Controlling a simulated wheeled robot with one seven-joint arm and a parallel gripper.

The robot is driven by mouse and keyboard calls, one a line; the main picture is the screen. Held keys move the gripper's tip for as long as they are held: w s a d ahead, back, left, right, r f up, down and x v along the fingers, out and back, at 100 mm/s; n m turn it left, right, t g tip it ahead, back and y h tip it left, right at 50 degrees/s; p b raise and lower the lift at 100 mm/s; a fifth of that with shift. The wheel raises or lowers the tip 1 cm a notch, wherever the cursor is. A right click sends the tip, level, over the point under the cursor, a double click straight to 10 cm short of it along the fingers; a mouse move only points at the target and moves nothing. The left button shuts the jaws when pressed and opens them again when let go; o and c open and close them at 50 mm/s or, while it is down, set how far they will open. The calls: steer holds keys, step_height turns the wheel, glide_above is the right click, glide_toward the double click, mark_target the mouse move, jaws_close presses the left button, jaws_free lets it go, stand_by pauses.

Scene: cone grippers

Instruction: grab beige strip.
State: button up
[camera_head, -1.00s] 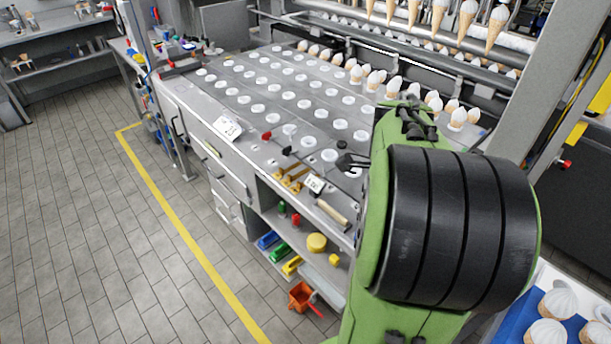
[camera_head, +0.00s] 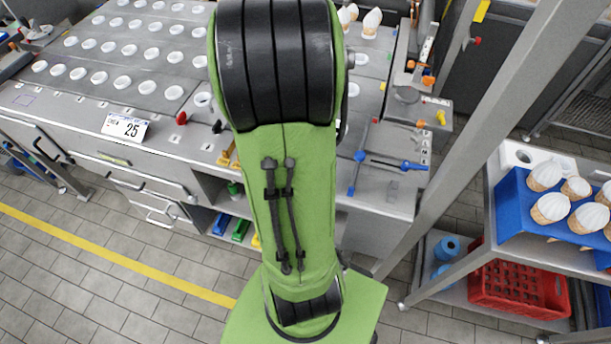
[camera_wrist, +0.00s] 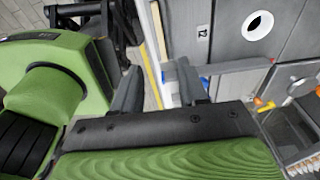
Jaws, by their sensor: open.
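I cannot make out the beige strip in the head view now; my green and black arm covers the part of the counter (camera_head: 75,110) in the middle. My gripper (camera_wrist: 159,67) shows in the wrist view with its two dark fingers apart and nothing visible held between them. Beyond the fingers are a pale vertical edge, a bit of yellow line and the floor. I cannot tell whether any of these is the strip. In the head view my gripper is hidden.
A 25 label (camera_head: 126,126) and a red knob (camera_head: 181,118) are on the counter, left of my arm. A blue-handled fitting (camera_head: 390,163) is to its right.

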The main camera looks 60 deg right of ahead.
step_height(320, 180, down, 6)
steer(key=shift+s+f+b, duration=0.15)
steer(key=shift+f+b, duration=0.05)
steer(key=shift+b, duration=0.4)
steer(key=f, duration=0.3)
steer(key=f+b, duration=0.1)
steer(key=f, duration=0.1)
steer(key=shift+s+d+f, duration=0.2)
steer(key=shift+s+f, duration=0.15)
steer(key=shift+s, duration=0.05)
jaws_close()
